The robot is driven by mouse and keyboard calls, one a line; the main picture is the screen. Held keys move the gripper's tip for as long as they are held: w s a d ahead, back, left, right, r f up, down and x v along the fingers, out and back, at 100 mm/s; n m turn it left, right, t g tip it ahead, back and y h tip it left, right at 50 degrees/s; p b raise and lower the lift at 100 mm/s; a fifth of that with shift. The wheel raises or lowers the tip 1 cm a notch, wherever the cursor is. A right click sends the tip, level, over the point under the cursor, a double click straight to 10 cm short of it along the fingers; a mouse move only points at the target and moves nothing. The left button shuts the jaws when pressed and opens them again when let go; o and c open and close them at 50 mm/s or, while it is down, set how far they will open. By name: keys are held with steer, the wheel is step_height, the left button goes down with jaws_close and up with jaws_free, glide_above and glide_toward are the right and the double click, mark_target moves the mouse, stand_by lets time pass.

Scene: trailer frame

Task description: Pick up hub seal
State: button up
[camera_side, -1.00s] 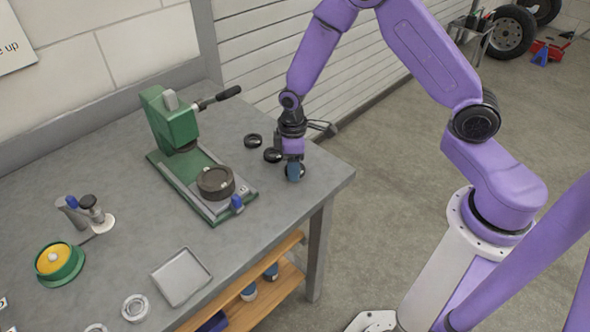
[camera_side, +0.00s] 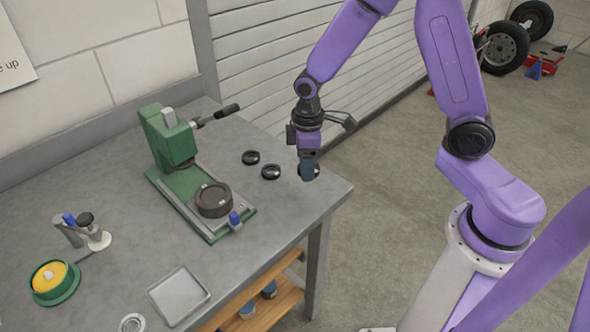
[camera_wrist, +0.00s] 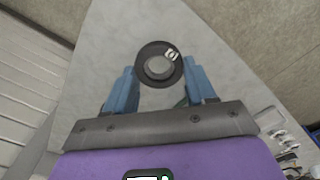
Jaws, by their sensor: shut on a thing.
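My gripper (camera_side: 309,173) is over the right end of the workbench, pointing down, with blue fingers. It is shut on a black ring-shaped hub seal (camera_side: 315,168), partly hidden behind the fingers in the side view. In the wrist view the held hub seal (camera_wrist: 148,50) shows as a dark ring with a pale centre and a white mark, between the tips of my gripper (camera_wrist: 160,75). Two more black hub seals lie flat on the bench to the left, one nearer (camera_side: 271,172) and one farther (camera_side: 251,157). How high the held seal is cannot be told.
A green press (camera_side: 170,140) with a dark round part (camera_side: 213,200) on its base stands left of the seals. An empty grey tray (camera_side: 178,297), a green and yellow round container (camera_side: 55,280) and a small brush stand (camera_side: 98,240) are toward the front left.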

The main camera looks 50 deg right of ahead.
steer(key=s+d+r, duration=0.1)
steer(key=s+r, duration=0.6)
steer(key=s, duration=0.2)
steer(key=shift+s+d, duration=0.2)
steer(key=shift+d, duration=0.15)
stand_by(0.4)
step_height(320, 180, up, 18)
steer(key=w+a, duration=2.1)
step_height(320, 180, down, 26)
steer(key=shift+w+r, duration=0.1)
steer(key=shift+w, duration=0.05)
stand_by(0.4)
